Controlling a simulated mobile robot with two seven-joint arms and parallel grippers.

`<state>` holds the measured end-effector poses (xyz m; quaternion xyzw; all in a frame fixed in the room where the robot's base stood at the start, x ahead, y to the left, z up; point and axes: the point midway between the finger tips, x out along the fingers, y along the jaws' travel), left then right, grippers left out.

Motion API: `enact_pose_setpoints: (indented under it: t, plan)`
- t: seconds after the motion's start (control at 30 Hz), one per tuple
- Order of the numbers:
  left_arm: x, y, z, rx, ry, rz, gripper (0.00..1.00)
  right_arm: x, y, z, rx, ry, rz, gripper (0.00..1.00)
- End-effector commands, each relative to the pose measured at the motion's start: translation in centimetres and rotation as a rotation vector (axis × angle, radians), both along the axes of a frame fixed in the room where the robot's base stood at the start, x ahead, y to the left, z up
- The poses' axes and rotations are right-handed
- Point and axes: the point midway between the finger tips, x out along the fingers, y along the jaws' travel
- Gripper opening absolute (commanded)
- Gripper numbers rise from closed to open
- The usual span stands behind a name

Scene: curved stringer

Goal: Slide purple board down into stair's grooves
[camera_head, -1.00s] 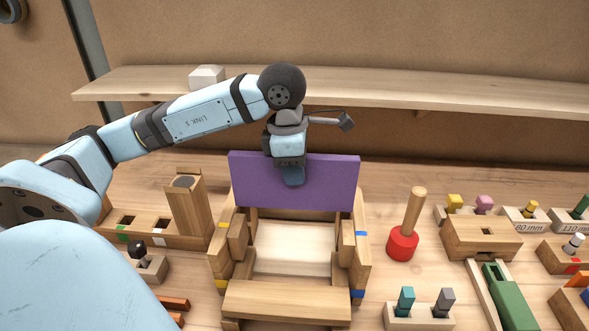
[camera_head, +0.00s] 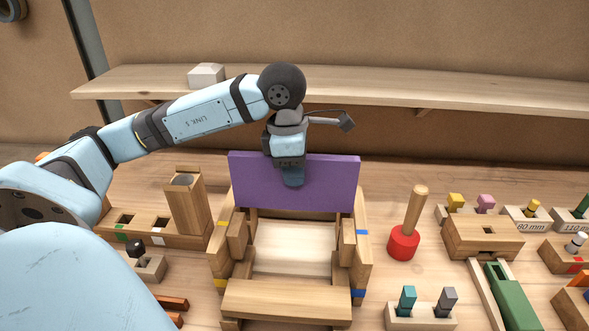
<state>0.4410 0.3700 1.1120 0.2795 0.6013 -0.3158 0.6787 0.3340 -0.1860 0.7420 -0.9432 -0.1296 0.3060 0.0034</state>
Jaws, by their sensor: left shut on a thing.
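The purple board (camera_head: 325,190) stands upright across the back of the wooden stair (camera_head: 285,301), spanning between its two side pieces. My left gripper (camera_head: 292,176) is shut on the board's upper edge, a little left of its middle. The stair has a light wood step at the front and stepped sides with yellow marks on the left and blue marks on the right. Whether the board's ends sit inside the grooves cannot be told, as the contact is hard to see. My right gripper is not in view.
A red mallet (camera_head: 403,243) stands right of the stair. A wooden block stand (camera_head: 187,207) is to its left. Peg blocks (camera_head: 420,315) and a green piece (camera_head: 511,296) lie at the right. A shelf (camera_head: 390,89) with a white block (camera_head: 206,76) runs behind.

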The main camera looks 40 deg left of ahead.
Motion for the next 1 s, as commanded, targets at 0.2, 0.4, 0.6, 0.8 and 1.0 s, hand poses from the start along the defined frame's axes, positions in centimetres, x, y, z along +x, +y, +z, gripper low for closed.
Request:
enact_pose_setpoints:
  t: [0.2, 0.4, 0.6, 0.8, 1.0]
  plan:
    - [0.0, 0.0, -0.7, 0.001, -0.001, 0.0, 0.0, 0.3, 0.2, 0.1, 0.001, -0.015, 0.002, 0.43]
    - [0.0, 0.0, -1.2, 0.001, -0.001, 0.0, 0.0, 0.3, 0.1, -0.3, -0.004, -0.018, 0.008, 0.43]
    - [0.0, 0.0, -1.7, 0.001, -0.001, 0.0, 0.0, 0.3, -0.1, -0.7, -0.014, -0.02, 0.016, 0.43]
    - [0.0, 0.0, -2.2, 0.001, -0.001, 0.0, 0.0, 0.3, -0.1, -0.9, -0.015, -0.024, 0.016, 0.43]
    - [0.0, 0.0, -2.6, 0.001, -0.001, 0.0, 0.0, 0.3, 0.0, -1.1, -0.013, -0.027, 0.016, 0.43]
